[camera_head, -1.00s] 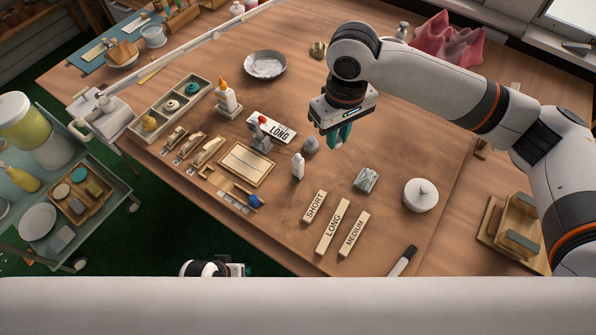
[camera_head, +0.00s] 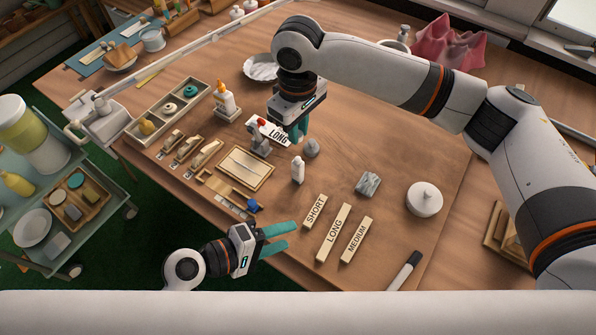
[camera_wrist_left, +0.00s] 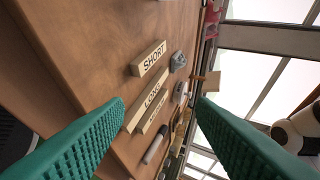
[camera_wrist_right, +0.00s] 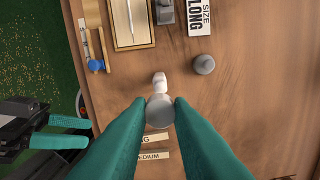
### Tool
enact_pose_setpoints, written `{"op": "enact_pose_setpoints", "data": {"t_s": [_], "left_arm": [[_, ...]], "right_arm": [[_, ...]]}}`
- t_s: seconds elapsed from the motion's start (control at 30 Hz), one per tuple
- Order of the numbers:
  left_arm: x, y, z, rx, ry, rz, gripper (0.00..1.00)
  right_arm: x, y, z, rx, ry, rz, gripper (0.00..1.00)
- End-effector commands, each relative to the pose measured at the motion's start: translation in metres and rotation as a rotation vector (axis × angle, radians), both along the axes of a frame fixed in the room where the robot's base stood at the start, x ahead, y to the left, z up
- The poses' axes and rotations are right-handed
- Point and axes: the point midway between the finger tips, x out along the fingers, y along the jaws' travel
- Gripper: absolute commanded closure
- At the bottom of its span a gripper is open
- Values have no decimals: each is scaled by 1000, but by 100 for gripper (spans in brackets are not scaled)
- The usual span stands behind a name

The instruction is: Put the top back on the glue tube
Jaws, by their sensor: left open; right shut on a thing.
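The glue tube (camera_head: 298,172) is a small white bottle with a narrow neck, standing upright near the middle of the table. It also shows in the right wrist view (camera_wrist_right: 160,80), just beyond the fingertips. My right gripper (camera_head: 298,135) is above the table, behind the tube in the head view. It is shut on a small pale grey round piece (camera_wrist_right: 160,109), apparently the top, which is mostly hidden in the head view. The top looks apart from the tube, but the height between them is unclear. My left gripper (camera_head: 288,236) is open and empty at the table's front edge.
Wooden blocks marked SHORT (camera_head: 314,211), LONG (camera_head: 333,232) and MEDIUM (camera_head: 355,240) lie right of my left gripper. A wooden tray (camera_head: 264,180) and a LONG sign (camera_head: 283,137) are near.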

Motion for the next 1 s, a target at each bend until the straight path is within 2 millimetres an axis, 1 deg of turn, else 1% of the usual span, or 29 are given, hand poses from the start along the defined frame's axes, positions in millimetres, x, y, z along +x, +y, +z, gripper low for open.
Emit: {"op": "enact_pose_setpoints", "data": {"t_s": [0.03, 0.1, 0.2, 0.3, 0.43, 0.5, 0.63, 1.0], "left_arm": [[7, -6, 4, -126, 64, 62, 49], [19, -10, 12, -328, 173, 166, 49], [39, -7, 17, -604, 347, 316, 49], [56, 3, 13, -840, 519, 452, 49], [71, 17, 3, -1060, 692, 590, 49], [76, 22, -3, -1136, 755, 640, 49], [80, 27, -9, -1208, 816, 687, 49], [82, 27, -9, -1218, 822, 692, 49]], "right_arm": [[0, 0, 0, 0, 0, 0, 100], [0, 0, 0, 0, 0, -1, 100], [0, 0, 0, 0, 0, -1, 100], [0, 0, 0, 0, 0, -1, 100], [0, 0, 0, 0, 0, -1, 100], [0, 0, 0, 0, 0, -1, 100], [0, 0, 0, 0, 0, -1, 100], [0, 0, 0, 0, 0, -1, 100]]}}
